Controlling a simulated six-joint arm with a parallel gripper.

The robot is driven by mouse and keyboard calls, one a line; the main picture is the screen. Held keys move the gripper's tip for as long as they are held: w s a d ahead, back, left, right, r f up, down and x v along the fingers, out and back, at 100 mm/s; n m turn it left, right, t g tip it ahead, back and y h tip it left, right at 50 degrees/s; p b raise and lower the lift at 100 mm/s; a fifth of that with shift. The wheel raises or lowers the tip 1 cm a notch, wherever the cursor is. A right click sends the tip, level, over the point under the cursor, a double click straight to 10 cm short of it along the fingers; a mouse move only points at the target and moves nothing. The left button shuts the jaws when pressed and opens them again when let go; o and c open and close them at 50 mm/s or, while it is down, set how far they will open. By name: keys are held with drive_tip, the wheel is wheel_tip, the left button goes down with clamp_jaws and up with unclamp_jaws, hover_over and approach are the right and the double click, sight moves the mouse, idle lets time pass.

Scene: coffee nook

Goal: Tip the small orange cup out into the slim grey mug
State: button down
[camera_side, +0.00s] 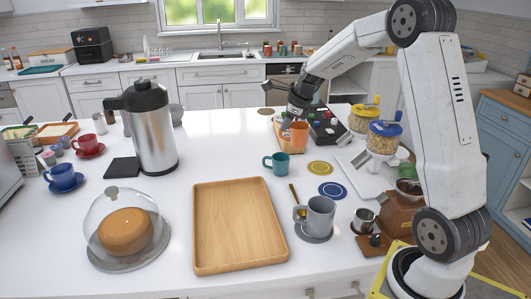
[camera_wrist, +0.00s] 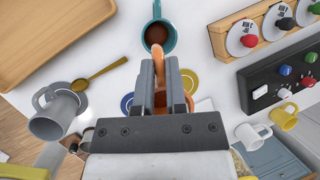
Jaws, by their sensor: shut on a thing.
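My gripper (camera_side: 297,112) is shut on the small orange cup (camera_side: 299,135) and holds it near the back of the counter, roughly upright in the side view. In the wrist view the jaws (camera_wrist: 160,70) hide much of the orange cup (camera_wrist: 177,85); its contents are not visible. The grey mug (camera_side: 321,214) stands upright on a grey coaster at the front, nearer the camera than my gripper and apart from it. In the wrist view the grey mug (camera_wrist: 57,117) is at the left, its handle toward the upper left.
A teal mug (camera_side: 280,163) with brown contents stands close to the held cup. A wooden tray (camera_side: 238,225), gold spoon (camera_wrist: 100,73), blue coaster (camera_side: 333,190), yellow coaster (camera_side: 320,168) and small metal cup (camera_side: 364,220) lie around. A dark control panel (camera_wrist: 280,80) is near.

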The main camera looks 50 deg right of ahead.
drive_tip(key=s+a+f+n+g, duration=0.2)
drive_tip(key=s+a+n, duration=0.3)
drive_tip(key=n, duration=0.6)
drive_tip(key=s+a+f+n+g, duration=0.2)
drive_tip(key=s+a+n+g, duration=0.2)
drive_tip(key=a+n, duration=0.5)
drive_tip(key=s+a+f+n+g, duration=0.2)
drive_tip(key=s+a+n, duration=0.6)
drive_tip(key=n, duration=0.7)
drive_tip(key=shift+s+f+g, duration=0.15)
drive_tip(key=shift+f+g, duration=0.25)
drive_tip(key=shift+g, duration=0.5)
drive_tip(key=s+d+r+t+y, duration=0.2)
drive_tip(key=d+y, duration=0.1)
drive_tip(key=shift+s+r+n, duration=0.15)
drive_tip(key=shift+r+n, duration=0.25)
